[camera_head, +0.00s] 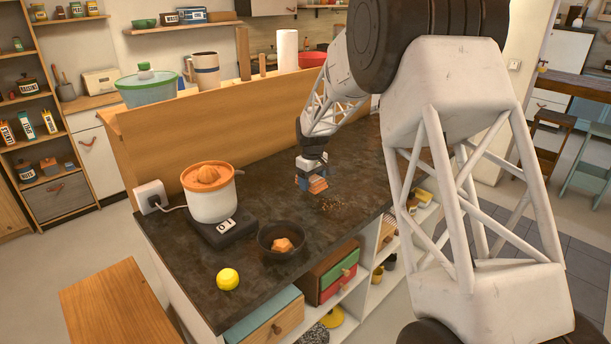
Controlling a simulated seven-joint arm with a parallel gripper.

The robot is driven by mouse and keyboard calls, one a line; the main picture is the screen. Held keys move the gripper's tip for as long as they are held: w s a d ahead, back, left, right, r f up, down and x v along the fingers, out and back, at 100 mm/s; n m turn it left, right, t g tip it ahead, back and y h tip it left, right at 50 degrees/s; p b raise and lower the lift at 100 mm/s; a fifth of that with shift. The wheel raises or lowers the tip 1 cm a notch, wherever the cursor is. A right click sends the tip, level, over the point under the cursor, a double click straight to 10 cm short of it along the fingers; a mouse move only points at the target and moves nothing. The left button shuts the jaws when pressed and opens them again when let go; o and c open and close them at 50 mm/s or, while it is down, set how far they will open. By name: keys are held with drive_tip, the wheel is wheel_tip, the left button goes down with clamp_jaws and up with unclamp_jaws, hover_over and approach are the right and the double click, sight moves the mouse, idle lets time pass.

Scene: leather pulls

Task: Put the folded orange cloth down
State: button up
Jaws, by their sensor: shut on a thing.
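My gripper (310,176) is over the dark counter and shut on the folded orange cloth (317,186). The cloth shows as a small orange block at the fingertips. I cannot tell whether it touches the counter or hangs just above it. The dark stone counter (185,270) has a patch of brown crumbs (329,206) just in front of and to the right of the cloth.
A white juicer with an orange top (212,200) stands on a dark scale at the left. A black bowl (268,247) holds an orange-brown piece. A yellow lemon (228,279) lies near the front edge. A wooden panel (270,112) rises behind the counter.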

drive_tip(key=w, duration=0.3)
drive_tip(key=w+a, duration=0.1)
drive_tip(key=w, duration=0.3)
drive_tip(key=w+a+f, duration=0.1)
drive_tip(key=w, duration=0.3)
drive_tip(key=shift+w+a, duration=0.15)
drive_tip(key=shift+w, duration=0.05)
drive_tip(key=shift+f, duration=1.8)
drive_tip(key=shift+f, duration=0.45)
